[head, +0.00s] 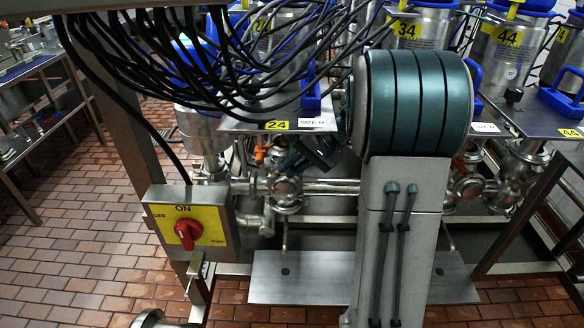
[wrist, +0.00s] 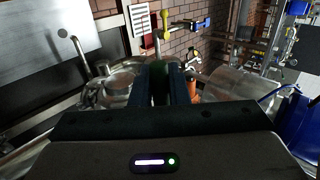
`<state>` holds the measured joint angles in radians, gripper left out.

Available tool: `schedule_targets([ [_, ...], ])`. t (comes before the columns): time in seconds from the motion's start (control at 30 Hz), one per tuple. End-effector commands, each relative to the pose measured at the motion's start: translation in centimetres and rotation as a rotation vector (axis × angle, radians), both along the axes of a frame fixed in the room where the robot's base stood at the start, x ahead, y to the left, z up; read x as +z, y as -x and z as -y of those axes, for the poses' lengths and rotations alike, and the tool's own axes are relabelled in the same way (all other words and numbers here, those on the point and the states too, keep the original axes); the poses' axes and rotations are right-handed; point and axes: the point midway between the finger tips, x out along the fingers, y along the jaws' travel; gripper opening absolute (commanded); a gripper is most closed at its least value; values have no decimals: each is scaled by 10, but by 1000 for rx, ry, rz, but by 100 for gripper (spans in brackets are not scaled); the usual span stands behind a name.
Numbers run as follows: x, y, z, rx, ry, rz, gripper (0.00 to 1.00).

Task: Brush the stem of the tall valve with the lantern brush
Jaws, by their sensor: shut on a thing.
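Rounded steel valve parts (wrist: 118,78) lie just beyond and to the left of the fingers. A thin upright metal rod (wrist: 79,52) stands farther left. I cannot tell which part is the tall valve's stem, or whether the brush touches it.
A yellow switch box (head: 190,228) with a red knob stands at the left front. Black cables hang above the steel pipework. Numbered steel vessels (head: 420,28) line the back. A side table (head: 35,70) stands at the left, with open brick floor (head: 75,225) before it.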

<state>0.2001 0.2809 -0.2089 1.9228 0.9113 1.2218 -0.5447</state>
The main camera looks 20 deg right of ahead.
Motion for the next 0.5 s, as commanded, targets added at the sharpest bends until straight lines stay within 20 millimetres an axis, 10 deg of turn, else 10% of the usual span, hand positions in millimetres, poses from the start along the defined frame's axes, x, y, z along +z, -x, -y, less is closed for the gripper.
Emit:
schedule_targets([
  [0.5,0,16,-1,0,-1,2,0],
])
